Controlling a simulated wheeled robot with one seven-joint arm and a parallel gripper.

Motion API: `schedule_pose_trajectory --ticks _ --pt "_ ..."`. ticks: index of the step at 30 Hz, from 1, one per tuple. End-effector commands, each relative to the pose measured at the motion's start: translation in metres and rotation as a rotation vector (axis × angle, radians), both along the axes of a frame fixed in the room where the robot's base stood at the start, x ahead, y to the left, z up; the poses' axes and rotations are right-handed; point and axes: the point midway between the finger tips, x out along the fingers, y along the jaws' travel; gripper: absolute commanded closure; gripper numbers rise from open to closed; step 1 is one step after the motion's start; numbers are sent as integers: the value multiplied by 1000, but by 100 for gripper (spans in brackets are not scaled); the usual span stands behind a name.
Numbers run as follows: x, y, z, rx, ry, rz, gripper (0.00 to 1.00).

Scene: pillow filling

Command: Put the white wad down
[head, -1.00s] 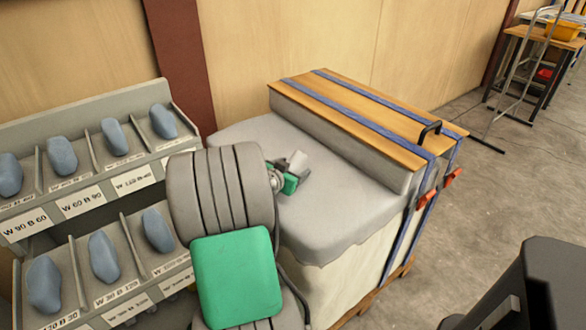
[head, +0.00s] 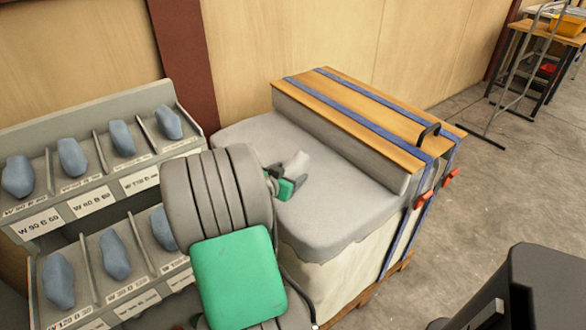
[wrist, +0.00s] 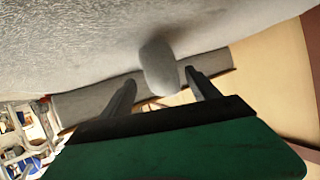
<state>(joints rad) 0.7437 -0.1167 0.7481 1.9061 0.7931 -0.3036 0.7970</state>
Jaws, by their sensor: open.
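The white wad (head: 297,162) is small and pale, and sits at the end of my gripper over the grey padded top (head: 345,205) of the strapped crate. In the wrist view the wad (wrist: 158,66) shows between and just beyond the two fingertips. My gripper (wrist: 160,84) is open, with a visible gap between each finger and the wad. In the head view my gripper (head: 289,184) is small and partly hidden behind my arm. Whether the wad rests fully on the grey surface is hard to tell.
A wooden board (head: 365,110) with blue straps and a black handle lies along the crate's back. A grey rack (head: 100,195) of blue-grey pieces in labelled slots stands at left. Open floor (head: 490,200) is at right. A distant table (head: 548,38) holds a yellow bin.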

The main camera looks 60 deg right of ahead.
Motion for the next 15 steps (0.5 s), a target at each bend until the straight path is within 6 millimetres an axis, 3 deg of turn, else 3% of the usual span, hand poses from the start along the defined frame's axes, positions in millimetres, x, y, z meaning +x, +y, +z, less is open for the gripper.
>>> schedule_pose_trajectory --ticks 7,15 --pt "1 -39 -17 0 0 -2 30" --pt "2 -44 -18 -1 -2 1 31"
